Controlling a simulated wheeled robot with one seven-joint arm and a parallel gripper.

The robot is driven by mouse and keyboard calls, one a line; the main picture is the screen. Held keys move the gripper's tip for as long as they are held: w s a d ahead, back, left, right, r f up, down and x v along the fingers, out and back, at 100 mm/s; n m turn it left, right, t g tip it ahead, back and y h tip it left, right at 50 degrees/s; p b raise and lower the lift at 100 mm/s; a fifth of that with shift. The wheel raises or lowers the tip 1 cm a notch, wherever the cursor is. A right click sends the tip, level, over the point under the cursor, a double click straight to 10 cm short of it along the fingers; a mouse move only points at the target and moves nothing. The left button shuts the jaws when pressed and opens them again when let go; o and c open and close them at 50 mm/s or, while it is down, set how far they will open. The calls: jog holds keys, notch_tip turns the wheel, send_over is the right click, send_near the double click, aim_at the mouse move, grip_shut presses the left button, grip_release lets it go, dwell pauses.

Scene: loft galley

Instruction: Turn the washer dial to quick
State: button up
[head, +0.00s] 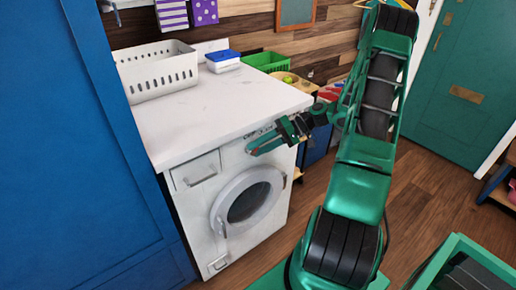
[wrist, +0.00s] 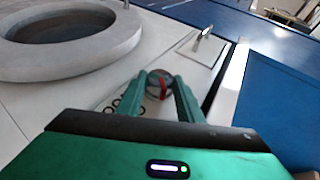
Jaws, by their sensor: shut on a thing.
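The white washer (head: 208,215) stands under the counter, with its round door (head: 218,206) shut. In the wrist view the small grey dial (wrist: 160,76), with a red mark, sits on the washer's front panel between the two green fingers. My gripper (head: 257,146) is at the upper right of the washer front and hides the dial in the head view. In the wrist view my gripper (wrist: 158,88) is shut on the dial. Dark lettering (wrist: 112,104) beside the dial is partly covered by a finger, and the setting cannot be read.
The washer's drawer handle (wrist: 202,38) is near the dial in the wrist view. The white counter (head: 205,105) overhangs the panel and holds a white basket (head: 155,75) and a blue-lidded box (head: 223,62). A tall blue cabinet (head: 80,130) stands at the left. Wooden floor lies at the right.

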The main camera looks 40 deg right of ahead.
jog(key=shift+d, duration=0.15)
jog(key=o, duration=1.1)
jog(key=shift+f, duration=0.1)
jog(key=shift+c, duration=0.2)
jog(key=v, duration=1)
jog(key=shift+d+r, duration=0.25)
jog(key=shift+a, duration=0.1)
